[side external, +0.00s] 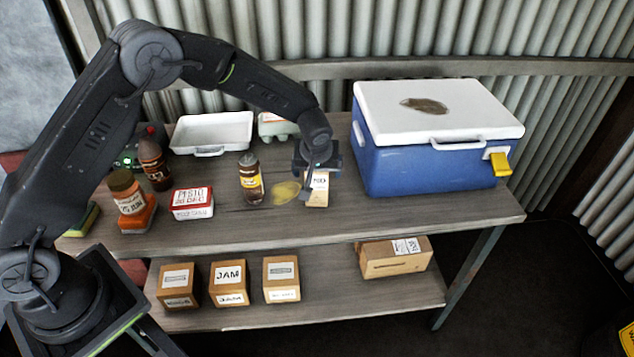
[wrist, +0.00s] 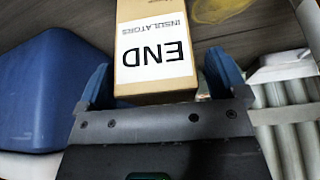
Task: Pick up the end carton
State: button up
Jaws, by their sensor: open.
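The end carton (wrist: 155,50) is a small brown box with a white label reading "END INSULATORS". In the wrist view it lies between the two blue fingers of my gripper (wrist: 155,85), which are open on either side of it. A gap shows between each finger and the carton's sides. In the side external view my gripper (side external: 317,168) is over the carton (side external: 317,190) on the table top, hiding its upper part. The carton stands between the blue cooler and a yellow patch on the table.
A blue cooler (side external: 430,150) with a white lid stands close on the right. A brown jar (side external: 251,180), a red-and-white tub (side external: 192,204), an egg carton (side external: 276,126) and a white tray (side external: 212,134) stand nearby. Several cartons (side external: 229,283) sit on the lower shelf.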

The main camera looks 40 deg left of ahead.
jog(key=shift+w+a+f, duration=0.1)
jog(key=shift+f, duration=0.2)
jog(key=shift+c, duration=0.2)
jog(key=c, duration=1)
